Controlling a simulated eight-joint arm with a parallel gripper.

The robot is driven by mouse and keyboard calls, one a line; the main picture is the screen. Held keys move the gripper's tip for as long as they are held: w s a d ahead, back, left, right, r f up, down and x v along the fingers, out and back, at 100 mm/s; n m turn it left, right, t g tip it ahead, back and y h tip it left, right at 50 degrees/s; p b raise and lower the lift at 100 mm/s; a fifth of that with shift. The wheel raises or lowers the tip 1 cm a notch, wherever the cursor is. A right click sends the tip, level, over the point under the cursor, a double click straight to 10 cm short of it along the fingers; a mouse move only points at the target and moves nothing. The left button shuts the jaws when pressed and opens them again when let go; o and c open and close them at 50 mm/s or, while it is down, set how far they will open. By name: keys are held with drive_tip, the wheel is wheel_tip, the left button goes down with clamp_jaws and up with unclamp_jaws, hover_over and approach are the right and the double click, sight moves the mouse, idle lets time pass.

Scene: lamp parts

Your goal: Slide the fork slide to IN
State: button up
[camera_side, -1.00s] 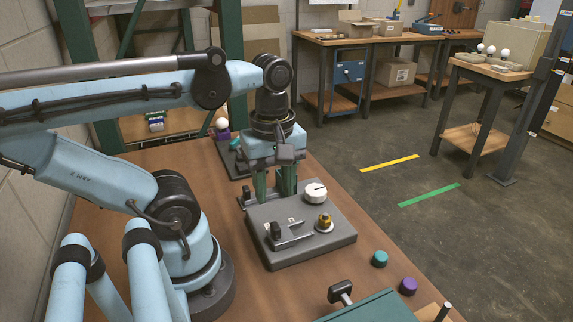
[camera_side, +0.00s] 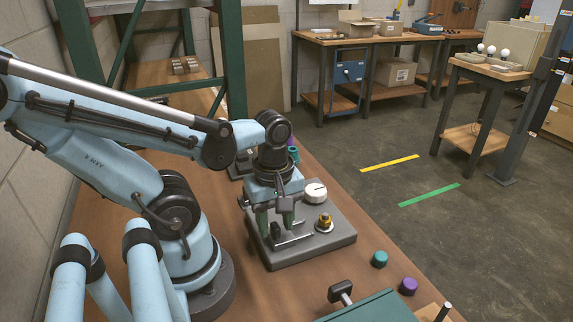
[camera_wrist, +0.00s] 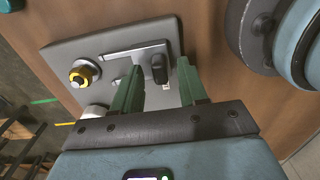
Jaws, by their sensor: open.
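The fork slide's black handle (camera_wrist: 158,68) stands upright at the right end of its light straight track (camera_wrist: 125,51) in the wrist view. In the side view the handle (camera_side: 276,230) is at the track's left end. The slide is on a grey panel (camera_side: 335,240). My gripper (camera_wrist: 160,74) is open, with its two green fingers on either side of the handle in the wrist view. Contact cannot be told. In the side view my gripper (camera_side: 275,224) is low over the panel's left part and partly hides the handle. No IN marking is readable.
A teal cap (camera_side: 379,259) and a purple cap (camera_side: 408,286) lie on the bench. A green box (camera_side: 370,308) is at the front.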

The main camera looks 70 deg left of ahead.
clamp_jaws()
idle(0.4)
drive_tip(key=shift+w, duration=3.1)
unclamp_jaws()
drive_tip(key=shift+s, duration=0.1)
drive_tip(key=shift+r, duration=0.15)
wheel_tip(320, 180, up, 12)
